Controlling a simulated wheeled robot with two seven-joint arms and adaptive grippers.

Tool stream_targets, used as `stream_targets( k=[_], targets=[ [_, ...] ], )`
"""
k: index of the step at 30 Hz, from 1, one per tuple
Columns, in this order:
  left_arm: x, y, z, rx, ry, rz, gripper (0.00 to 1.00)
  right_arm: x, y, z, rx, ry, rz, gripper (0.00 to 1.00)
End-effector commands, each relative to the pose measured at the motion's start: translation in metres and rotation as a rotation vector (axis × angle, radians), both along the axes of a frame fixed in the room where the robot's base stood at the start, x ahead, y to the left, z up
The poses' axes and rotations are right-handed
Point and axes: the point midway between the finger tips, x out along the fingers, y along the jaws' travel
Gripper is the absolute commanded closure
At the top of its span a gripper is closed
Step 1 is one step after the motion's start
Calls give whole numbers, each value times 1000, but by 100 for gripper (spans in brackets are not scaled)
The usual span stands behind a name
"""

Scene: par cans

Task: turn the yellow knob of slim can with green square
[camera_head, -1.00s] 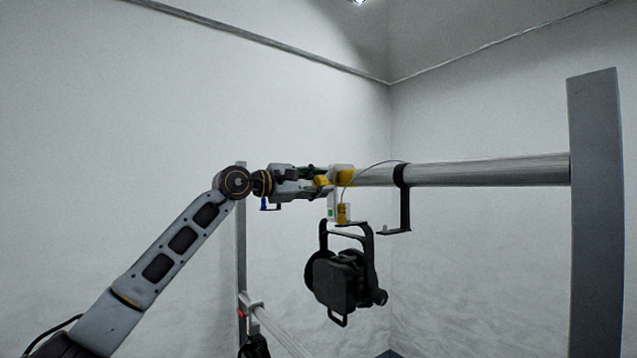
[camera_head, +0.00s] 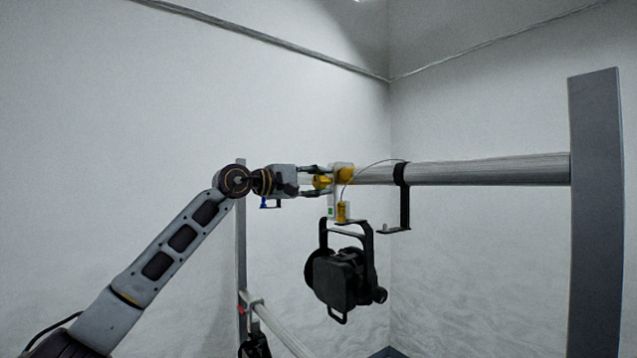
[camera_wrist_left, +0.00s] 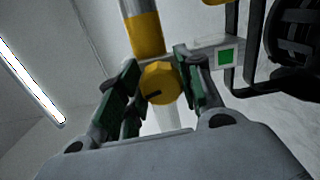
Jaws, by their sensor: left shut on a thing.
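The slim black can (camera_head: 340,278) hangs by its yoke below a horizontal bar, and part of it shows at the upper right of the left wrist view (camera_wrist_left: 298,38). Its pale clamp carries a green square (camera_head: 331,211), clear also in the left wrist view (camera_wrist_left: 225,57). The yellow knob (camera_wrist_left: 160,82), with a dark slot mark, faces the left wrist camera. My left gripper (camera_head: 318,181) comes in from the left along the bar. Its green-padded fingers are shut on the knob, one on each side. My right gripper is not in view.
The grey bar (camera_head: 490,171) runs right to a thick post (camera_head: 597,220). A black hook bracket (camera_head: 404,200) hangs from it, with a thin cable looping to the clamp. A lower bar (camera_head: 281,332) and another dark fixture (camera_head: 256,346) are at the bottom left.

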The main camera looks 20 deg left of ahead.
Motion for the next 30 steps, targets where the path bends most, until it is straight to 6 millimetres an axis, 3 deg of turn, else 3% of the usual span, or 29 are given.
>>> stream_targets(
  k=[8, 9, 14, 30],
  targets=[
    [0, 1, 1, -2, -2, 1, 88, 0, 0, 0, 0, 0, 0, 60],
    [0, 1, 1, -2, -2, 1, 62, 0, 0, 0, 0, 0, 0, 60],
    [0, 1, 1, -3, -2, 1, 42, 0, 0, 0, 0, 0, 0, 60],
    [-4, 4, 1, -1, -1, 1, 42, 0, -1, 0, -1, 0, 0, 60]
  ],
)
